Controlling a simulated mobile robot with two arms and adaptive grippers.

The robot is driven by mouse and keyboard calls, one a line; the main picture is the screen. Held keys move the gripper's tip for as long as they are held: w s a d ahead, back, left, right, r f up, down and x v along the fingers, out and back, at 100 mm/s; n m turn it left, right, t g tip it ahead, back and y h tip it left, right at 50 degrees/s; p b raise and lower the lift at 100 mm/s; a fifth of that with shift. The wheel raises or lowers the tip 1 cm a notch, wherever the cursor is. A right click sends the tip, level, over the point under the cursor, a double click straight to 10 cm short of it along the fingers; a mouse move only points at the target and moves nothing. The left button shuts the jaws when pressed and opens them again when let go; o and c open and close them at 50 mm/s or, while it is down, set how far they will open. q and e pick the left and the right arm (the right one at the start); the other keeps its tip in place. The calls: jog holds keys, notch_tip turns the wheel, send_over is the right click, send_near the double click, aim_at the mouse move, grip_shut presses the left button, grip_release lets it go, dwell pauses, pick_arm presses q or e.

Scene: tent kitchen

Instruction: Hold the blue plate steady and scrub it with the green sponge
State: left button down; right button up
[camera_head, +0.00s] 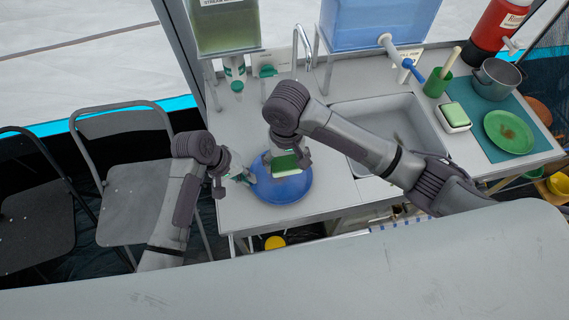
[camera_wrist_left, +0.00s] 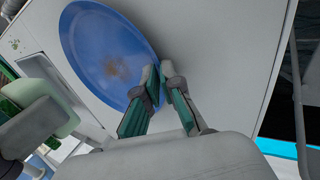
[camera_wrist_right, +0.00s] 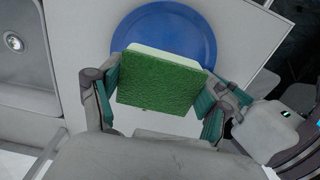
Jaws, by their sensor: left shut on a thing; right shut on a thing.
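The blue plate (camera_head: 290,190) lies on the counter left of the sink. The left wrist view shows a brown stain on the plate (camera_wrist_left: 95,45). My left gripper (camera_head: 246,178) is shut on the plate's rim; its fingertips (camera_wrist_left: 158,82) meet there. My right gripper (camera_head: 287,160) is shut on the green sponge (camera_head: 285,162) above the plate. In the right wrist view, the sponge (camera_wrist_right: 160,82) has a green face and a pale layer, and covers part of the plate (camera_wrist_right: 170,25). I cannot tell whether the sponge touches the plate.
The sink (camera_head: 385,120) is right of the plate. Further right are a green-and-white block (camera_head: 455,115), a green cup (camera_head: 436,83), a stained green plate (camera_head: 495,125) and a metal pot (camera_head: 495,82). A faucet (camera_head: 296,45) stands behind. Chairs (camera_head: 135,180) stand left of the counter.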

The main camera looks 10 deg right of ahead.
aim_at(287, 182)
jog(key=shift+f, duration=3.8)
jog(key=shift+w+a+f, duration=0.15)
jog(key=shift+w+a, duration=0.35)
jog(key=shift+w, duration=0.1)
jog(key=shift+w+a+f, duration=0.15)
jog(key=shift+w+a, duration=0.35)
jog(key=shift+w, duration=0.05)
jog(key=shift+c, duration=0.5)
jog(key=shift+s+d, duration=1)
jog(key=shift+s, duration=0.15)
jog(key=shift+w+a+r, duration=0.2)
jog(key=shift+w+a, duration=1.1)
jog(key=shift+w, duration=0.1)
jog(key=shift+s+d+f, duration=0.15)
jog(key=shift+s+d, duration=0.15)
jog(key=shift+d, duration=0.05)
jog(key=shift+s+d, duration=1.05)
jog(key=shift+s, duration=0.15)
jog(key=shift+w+a+r, duration=0.1)
jog(key=shift+r, duration=4.05)
jog(key=shift+f, duration=0.25)
